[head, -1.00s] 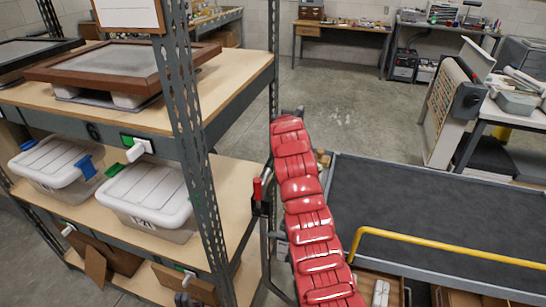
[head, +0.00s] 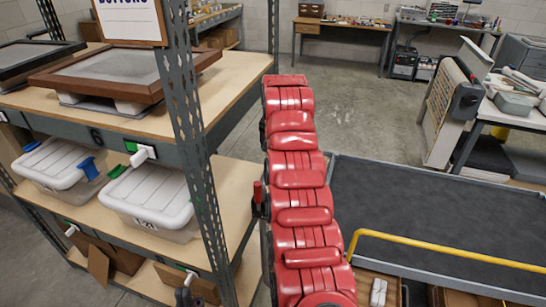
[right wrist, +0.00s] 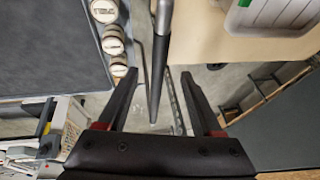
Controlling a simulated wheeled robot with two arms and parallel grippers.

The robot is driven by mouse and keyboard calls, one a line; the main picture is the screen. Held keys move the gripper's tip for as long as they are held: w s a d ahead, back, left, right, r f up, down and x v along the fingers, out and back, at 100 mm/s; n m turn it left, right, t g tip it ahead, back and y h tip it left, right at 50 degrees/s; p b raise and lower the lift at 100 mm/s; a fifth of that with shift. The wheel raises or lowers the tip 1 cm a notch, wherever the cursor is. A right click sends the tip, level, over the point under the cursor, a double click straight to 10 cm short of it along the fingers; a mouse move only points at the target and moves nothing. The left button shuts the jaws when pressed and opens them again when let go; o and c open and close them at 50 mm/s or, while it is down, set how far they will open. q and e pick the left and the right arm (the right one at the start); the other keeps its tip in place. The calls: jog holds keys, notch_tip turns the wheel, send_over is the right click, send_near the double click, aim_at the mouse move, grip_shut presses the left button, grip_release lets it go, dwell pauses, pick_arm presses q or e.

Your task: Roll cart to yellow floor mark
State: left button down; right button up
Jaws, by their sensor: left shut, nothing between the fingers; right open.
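The cart (head: 430,215) looks to be the dark grey deck with a metal rim and yellow rail (head: 450,253) at the lower right of the head view. In the right wrist view its dark deck is at upper left. My right gripper (right wrist: 158,76) is open, with a finger on each side of a black-sleeved bar (right wrist: 158,50); I cannot tell whether they touch it. My left gripper (head: 187,297) shows small and dark at the bottom edge of the head view, shut and empty. My red right arm hides part of the cart's left side. No yellow floor mark is recognisable.
A shelf rack (head: 195,150) with lidded totes (head: 150,196) and framed pieces stands close on the left. A table (head: 510,115) is at right. Open concrete floor (head: 350,105) lies beyond the cart.

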jog(key=p+x, duration=0.3)
jog(key=x, duration=0.4)
jog(key=shift+w+d+f, duration=0.1)
jog(key=shift+w+f, duration=0.15)
jog(key=shift+p+x, duration=0.3)
jog(key=shift+x, duration=0.5)
jog(key=shift+s, duration=0.1)
grip_shut()
dwell(0.5)
